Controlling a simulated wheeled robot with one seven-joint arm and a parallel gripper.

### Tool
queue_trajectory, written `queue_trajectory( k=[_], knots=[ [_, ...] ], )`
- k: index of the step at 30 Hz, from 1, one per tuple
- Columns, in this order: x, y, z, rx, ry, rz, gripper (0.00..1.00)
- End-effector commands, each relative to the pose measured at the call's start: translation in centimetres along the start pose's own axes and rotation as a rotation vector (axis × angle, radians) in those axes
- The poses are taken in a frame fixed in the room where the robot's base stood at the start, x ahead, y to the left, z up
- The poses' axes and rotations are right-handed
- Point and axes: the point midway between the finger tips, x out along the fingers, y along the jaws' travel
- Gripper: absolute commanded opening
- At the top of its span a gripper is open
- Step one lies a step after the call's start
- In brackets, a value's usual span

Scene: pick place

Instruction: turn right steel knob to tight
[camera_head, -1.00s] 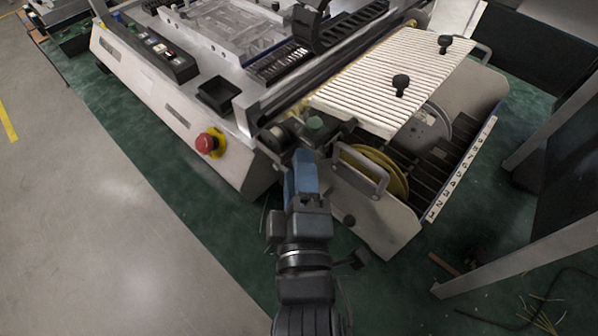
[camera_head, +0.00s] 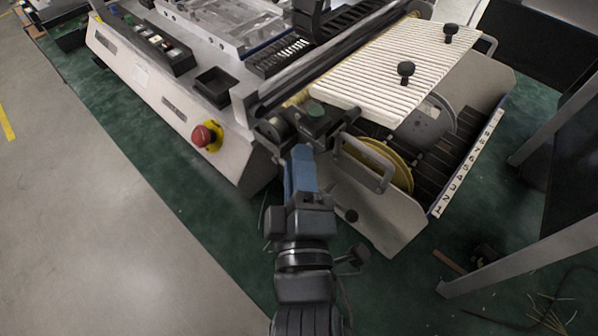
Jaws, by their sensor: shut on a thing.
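My gripper (camera_head: 300,152) reaches up from the bottom middle to the near end of the machine (camera_head: 255,100). Its blue body points at the corner beside the yellow wheel. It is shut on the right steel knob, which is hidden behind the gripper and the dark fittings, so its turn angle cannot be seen.
A yellow wheel (camera_head: 385,158) and a metal handle (camera_head: 362,165) are close on the right. A ribbed white board (camera_head: 385,75) with two black knobs lies above. A red stop button (camera_head: 206,136) is on the left. Open floor lies at lower left.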

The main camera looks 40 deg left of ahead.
Motion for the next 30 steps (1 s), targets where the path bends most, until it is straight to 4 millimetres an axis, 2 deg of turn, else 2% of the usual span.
queue_trajectory(
  k=[1,16,17,18,24,30],
  knots=[
    [-0.06,-0.68,0.21,0.012,0.002,0.010,0.00],
    [-0.06,-0.33,0.03,0.040,0.010,0.035,0.00],
    [-0.06,-0.33,0.03,0.040,0.010,0.035,0.30],
    [-0.06,-0.32,0.03,0.040,0.010,0.035,0.34],
    [-0.05,-0.22,0.03,0.040,0.011,0.037,0.51],
    [-0.05,-0.18,0.03,0.040,0.011,0.038,0.51]
  ],
)
